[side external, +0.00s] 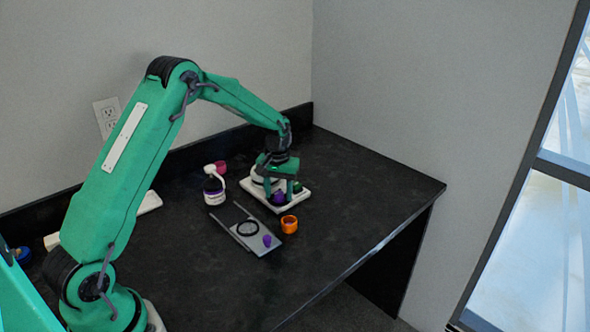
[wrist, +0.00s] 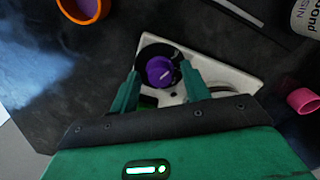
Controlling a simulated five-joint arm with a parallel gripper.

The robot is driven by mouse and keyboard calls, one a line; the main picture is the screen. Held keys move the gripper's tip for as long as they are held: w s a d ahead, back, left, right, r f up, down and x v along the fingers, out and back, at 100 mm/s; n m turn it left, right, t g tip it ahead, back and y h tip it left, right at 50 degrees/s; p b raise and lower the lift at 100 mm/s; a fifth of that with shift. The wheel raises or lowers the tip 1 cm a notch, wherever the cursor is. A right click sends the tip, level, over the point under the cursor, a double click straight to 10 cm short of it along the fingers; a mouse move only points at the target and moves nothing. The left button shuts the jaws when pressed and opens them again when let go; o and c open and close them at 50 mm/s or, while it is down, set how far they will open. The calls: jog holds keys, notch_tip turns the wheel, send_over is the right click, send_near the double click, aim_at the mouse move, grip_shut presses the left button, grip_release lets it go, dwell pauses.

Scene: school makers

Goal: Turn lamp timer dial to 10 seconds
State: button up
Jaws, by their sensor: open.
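A purple dial (wrist: 160,71) with a pale pointer line sits on a black round plate (wrist: 151,52) on a white base (wrist: 237,80). The pointer line slants, and any time marks around it are too small to read. In the side view the purple dial (side external: 278,198) shows at the front of the white base (side external: 302,192). My gripper (wrist: 158,78) is open, with one green finger on each side of the dial. I cannot tell whether either finger touches it. The gripper (side external: 283,190) points down over the base in the side view and hides part of it.
An orange ring-shaped cup (side external: 289,224) stands close in front of the base. A grey tray (side external: 243,238) holds a black ring and a small purple piece. A bottle (side external: 214,188) and a pink cup (side external: 221,167) stand left. The table's right side is clear.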

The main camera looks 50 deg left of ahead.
jog(key=c, duration=1)
jog(key=shift+m, duration=0.5)
jog(key=m, duration=0.3)
jog(key=shift+m, duration=0.3)
jog(key=shift+r+m, duration=0.1)
jog(key=shift+m, duration=2.1)
jog(key=o, duration=1)
